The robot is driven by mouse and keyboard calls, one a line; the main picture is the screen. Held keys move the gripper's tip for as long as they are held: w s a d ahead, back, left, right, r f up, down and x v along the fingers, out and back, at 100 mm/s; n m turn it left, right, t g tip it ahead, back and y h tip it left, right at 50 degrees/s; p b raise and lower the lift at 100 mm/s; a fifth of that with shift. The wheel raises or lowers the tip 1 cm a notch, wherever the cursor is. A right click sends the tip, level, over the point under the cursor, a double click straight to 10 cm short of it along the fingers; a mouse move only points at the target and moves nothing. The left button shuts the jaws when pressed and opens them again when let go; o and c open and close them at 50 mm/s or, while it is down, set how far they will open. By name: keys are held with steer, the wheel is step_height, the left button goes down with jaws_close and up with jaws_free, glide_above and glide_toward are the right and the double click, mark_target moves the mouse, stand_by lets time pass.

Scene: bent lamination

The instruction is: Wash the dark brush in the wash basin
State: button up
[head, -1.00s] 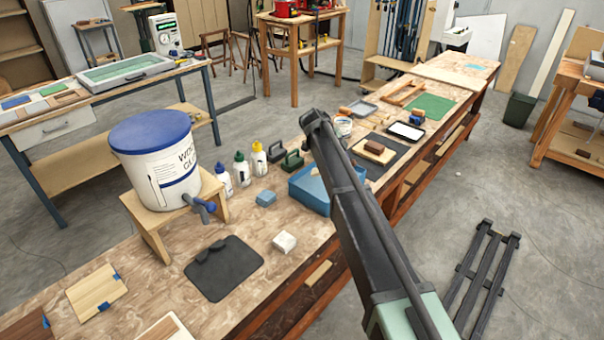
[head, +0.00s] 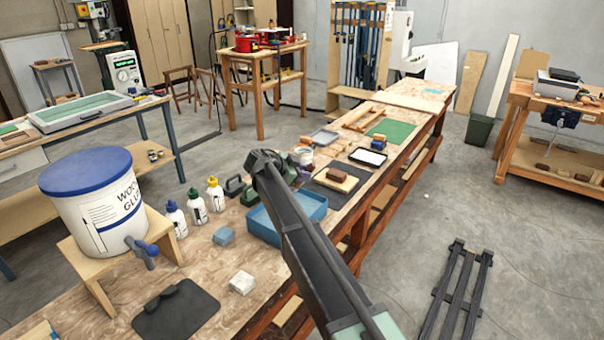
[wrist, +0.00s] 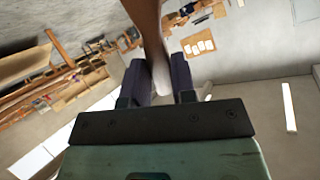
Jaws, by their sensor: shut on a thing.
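In the wrist view my gripper (wrist: 162,84) is shut on a brown, handle-like thing, pale where it sits between the two dark fingers. I take it for the dark brush (wrist: 146,14), but it runs out of the top of the picture and no bristles show. In the head view my arm hides the gripper and the brush. The wash basin, a blue rectangular tub (head: 264,232), stands on the long workbench. My arm crosses in front of its right part in the picture.
A white glue bucket (head: 95,215) with a blue lid stands on a wooden stand at left. A dark rack (head: 458,290) is on the floor.

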step_height(320, 180, down, 8)
steer(key=b, duration=0.7)
steer(key=shift+r, duration=0.1)
steer(key=w, duration=0.1)
steer(key=w+d, duration=0.1)
steer(key=shift+w+d, duration=0.3)
steer(key=shift+s, duration=0.1)
steer(key=s+a, duration=0.1)
steer(key=s, duration=0.1)
steer(key=s+a, duration=0.2)
steer(key=shift+s+a, duration=0.15)
steer(key=shift+s, duration=0.25)
